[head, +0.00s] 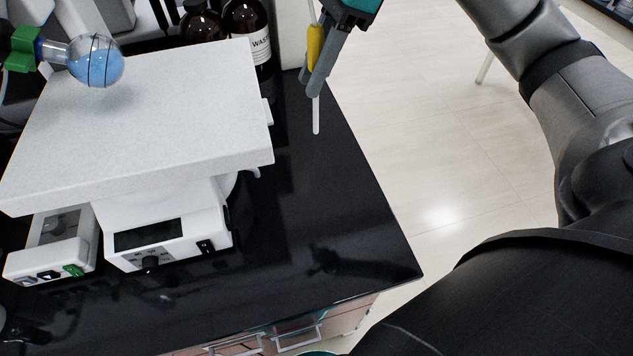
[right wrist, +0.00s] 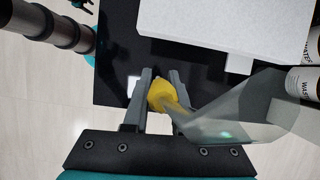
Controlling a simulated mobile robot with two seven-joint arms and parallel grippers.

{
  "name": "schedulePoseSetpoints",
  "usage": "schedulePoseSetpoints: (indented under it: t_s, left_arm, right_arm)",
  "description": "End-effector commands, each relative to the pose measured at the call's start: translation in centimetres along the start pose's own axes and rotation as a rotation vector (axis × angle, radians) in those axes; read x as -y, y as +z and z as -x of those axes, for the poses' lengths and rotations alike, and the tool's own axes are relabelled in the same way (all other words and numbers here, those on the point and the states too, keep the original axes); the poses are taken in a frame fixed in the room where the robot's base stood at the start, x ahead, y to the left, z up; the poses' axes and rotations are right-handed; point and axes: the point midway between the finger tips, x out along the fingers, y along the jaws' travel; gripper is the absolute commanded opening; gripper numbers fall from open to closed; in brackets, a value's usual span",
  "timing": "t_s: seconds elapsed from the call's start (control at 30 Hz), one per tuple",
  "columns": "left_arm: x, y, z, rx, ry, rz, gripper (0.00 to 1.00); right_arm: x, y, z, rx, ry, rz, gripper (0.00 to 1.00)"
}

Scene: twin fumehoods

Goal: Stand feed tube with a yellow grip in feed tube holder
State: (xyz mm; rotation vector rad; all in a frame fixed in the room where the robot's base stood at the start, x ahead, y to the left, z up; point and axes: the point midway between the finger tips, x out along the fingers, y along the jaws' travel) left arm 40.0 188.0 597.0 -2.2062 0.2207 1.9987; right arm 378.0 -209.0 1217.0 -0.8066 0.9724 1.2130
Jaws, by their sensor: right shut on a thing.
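The feed tube with a yellow grip (head: 315,46) is held upright at the top middle of the head view, its pale lower end hanging over the black bench top. My right gripper (head: 312,88) is shut on its yellow part. In the right wrist view the yellow grip (right wrist: 161,95) sits between the two fingers of the right gripper (right wrist: 160,84). A clear, pale part extends from the grip toward the lower right there. I cannot make out the feed tube holder in either view. My left gripper is not in view.
A white slab (head: 150,110) lies on top of a white bench device (head: 170,240) on the black bench (head: 340,220). A flask with blue liquid (head: 96,62) is at upper left. Brown waste bottles (head: 248,30) stand behind. The bench's right front part is clear.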

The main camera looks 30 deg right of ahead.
Motion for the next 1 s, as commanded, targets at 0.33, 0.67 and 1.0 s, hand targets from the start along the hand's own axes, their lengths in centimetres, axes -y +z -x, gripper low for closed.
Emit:
schedulePoseSetpoints:
  t_s: [0.33,0.67,1.0]
  left_arm:
    - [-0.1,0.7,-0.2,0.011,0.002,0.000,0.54]
    - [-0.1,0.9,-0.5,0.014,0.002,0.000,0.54]
    - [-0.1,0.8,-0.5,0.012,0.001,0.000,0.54]
  right_arm:
    - [0.0,-2.0,-3.8,-0.001,-0.013,-0.053,0.00]
    - [0.0,-5.1,-11.2,0.000,-0.014,-0.052,0.00]
    - [0.1,-6.4,-14.5,0.001,-0.018,-0.049,0.00]
